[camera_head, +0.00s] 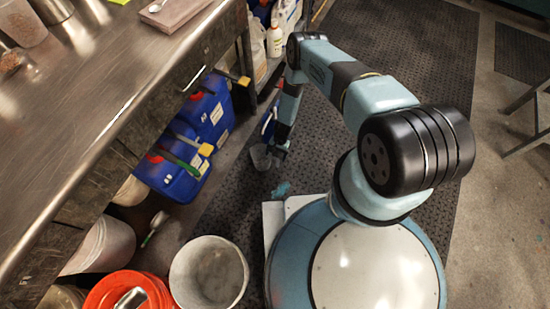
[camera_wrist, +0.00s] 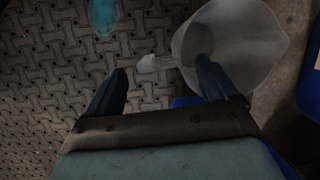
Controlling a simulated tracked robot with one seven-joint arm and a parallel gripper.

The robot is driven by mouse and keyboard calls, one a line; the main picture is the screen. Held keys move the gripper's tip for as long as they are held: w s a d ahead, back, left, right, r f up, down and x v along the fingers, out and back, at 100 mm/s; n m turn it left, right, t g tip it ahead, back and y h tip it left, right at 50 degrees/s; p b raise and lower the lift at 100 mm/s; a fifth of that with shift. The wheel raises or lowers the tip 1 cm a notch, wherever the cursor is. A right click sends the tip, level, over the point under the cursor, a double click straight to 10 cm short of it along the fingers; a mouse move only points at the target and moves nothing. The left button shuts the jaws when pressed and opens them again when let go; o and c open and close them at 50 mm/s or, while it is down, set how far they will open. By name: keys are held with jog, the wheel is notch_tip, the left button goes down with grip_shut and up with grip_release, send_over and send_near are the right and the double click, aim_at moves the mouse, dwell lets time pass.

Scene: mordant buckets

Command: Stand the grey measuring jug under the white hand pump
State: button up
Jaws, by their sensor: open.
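The grey measuring jug (camera_head: 261,157) is on the dark floor mat beside the bench. In the wrist view the jug (camera_wrist: 255,45) is translucent grey, its mouth wide and its handle (camera_wrist: 157,62) pointing left. My gripper (camera_head: 278,152) is low beside the jug. In the wrist view my gripper (camera_wrist: 158,88) is open, its two fingers wide apart. The right finger overlaps the jug's mouth, and the handle lies between the fingers' lines. I cannot tell whether the finger touches the jug. I cannot clearly pick out the white hand pump.
Blue jerrycans (camera_head: 173,178) with yellow and green fittings stand under the steel bench (camera_head: 95,110). A white bucket (camera_head: 208,272) and an orange bucket (camera_head: 128,292) stand near my base. A green-handled brush (camera_head: 155,228) lies on the floor. The mat right of my arm is clear.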

jog(key=v, duration=0.8)
jog(key=shift+r, duration=0.35)
